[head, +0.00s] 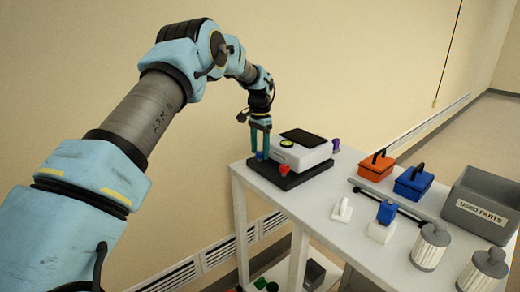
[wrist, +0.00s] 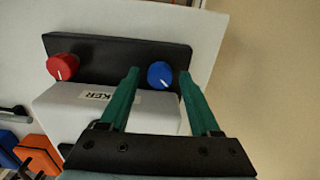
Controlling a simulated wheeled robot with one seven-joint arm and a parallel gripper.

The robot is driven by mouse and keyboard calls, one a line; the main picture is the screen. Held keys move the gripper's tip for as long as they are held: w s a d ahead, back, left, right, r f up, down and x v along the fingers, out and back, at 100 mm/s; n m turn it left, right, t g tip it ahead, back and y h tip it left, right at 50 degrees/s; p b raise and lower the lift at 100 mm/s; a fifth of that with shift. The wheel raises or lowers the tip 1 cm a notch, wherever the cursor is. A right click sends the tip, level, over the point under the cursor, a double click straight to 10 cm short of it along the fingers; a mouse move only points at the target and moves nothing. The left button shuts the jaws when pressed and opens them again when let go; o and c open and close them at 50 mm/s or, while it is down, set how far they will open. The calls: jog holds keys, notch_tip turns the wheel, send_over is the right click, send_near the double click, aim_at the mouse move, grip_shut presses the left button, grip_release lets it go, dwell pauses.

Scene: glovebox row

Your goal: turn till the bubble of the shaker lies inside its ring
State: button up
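The shaker (head: 302,153) is a white box with a dark top on a black base plate (head: 290,180), at the table's far left corner. A small yellow-green round level (head: 287,143) sits on its top; the bubble is too small to make out. A red knob (head: 284,169) and a blue knob (head: 260,155) are at the base's corners, and a purple knob (head: 336,144) is at the far side. My gripper (head: 260,143) points down over the blue knob. In the wrist view its green fingers are open, one on each side of the blue knob (wrist: 160,75), with gaps visible.
On the white table (head: 345,230) stand an orange box (head: 376,167), a blue box (head: 413,183), a grey "USED PARTS" bin (head: 486,206), a dark bar, small white items and two metal canisters (head: 430,246). A wall is close behind the shaker.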

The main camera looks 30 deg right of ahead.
grip_shut()
jog(key=shift+m, duration=0.3)
dwell(0.3)
jog(key=shift+d+m, duration=0.1)
jog(key=shift+m, duration=2.7)
jog(key=shift+o, duration=0.7)
grip_release()
